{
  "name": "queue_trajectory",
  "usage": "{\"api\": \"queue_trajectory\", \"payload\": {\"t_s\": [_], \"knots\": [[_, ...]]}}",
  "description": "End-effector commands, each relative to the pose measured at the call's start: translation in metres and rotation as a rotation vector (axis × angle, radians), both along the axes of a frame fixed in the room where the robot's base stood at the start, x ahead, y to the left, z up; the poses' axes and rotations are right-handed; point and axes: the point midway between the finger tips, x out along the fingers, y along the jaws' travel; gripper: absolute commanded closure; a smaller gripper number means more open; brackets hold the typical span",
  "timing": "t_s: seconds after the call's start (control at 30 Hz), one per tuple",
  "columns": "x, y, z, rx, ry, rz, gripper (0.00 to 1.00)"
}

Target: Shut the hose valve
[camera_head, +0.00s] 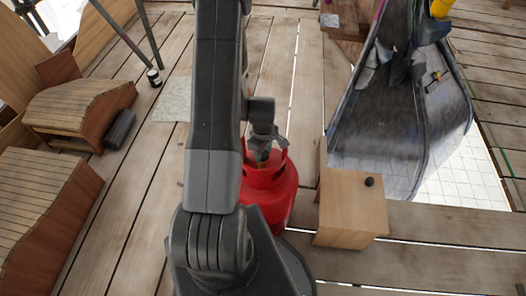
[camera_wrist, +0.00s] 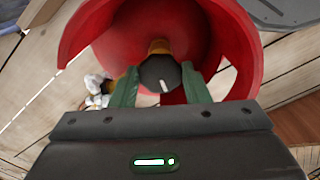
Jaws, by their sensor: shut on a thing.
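A red gas bottle (camera_head: 265,200) stands on the plank floor, partly hidden behind my arm in the head view. Its red collar (camera_wrist: 235,45) curves around the valve in the wrist view. The hose valve has a dark round knob (camera_wrist: 160,74) with a pale mark on its face, and brass (camera_wrist: 159,46) shows behind it. My gripper (camera_wrist: 160,88) is shut on the knob, with one green-grey finger on each side. In the head view my gripper (camera_head: 264,150) reaches down into the collar from above, and the knob is hidden there.
A wooden box (camera_head: 350,205) with a small black knob on top stands close to the right of the bottle. A grey chute-like sheet (camera_head: 395,125) lies beyond it. Curved wooden pieces (camera_head: 75,110) and a dark cylinder (camera_head: 119,130) are at the left. Planks between are mostly clear.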

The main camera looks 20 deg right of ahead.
Motion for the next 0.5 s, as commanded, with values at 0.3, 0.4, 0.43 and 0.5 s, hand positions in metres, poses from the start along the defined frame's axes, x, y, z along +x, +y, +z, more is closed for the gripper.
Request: {"api": "queue_trajectory", "payload": {"t_s": [0.3,0.4,0.43,0.5], "knots": [[0.0002,0.0003,-0.0011,0.000,-0.001,-0.091,0.81],[0.0000,0.0006,-0.0018,0.000,-0.001,-0.158,0.81],[0.0000,0.0007,-0.0020,0.000,-0.001,-0.182,0.81],[0.0001,0.0009,-0.0020,-0.001,-0.002,-0.241,0.81]]}}
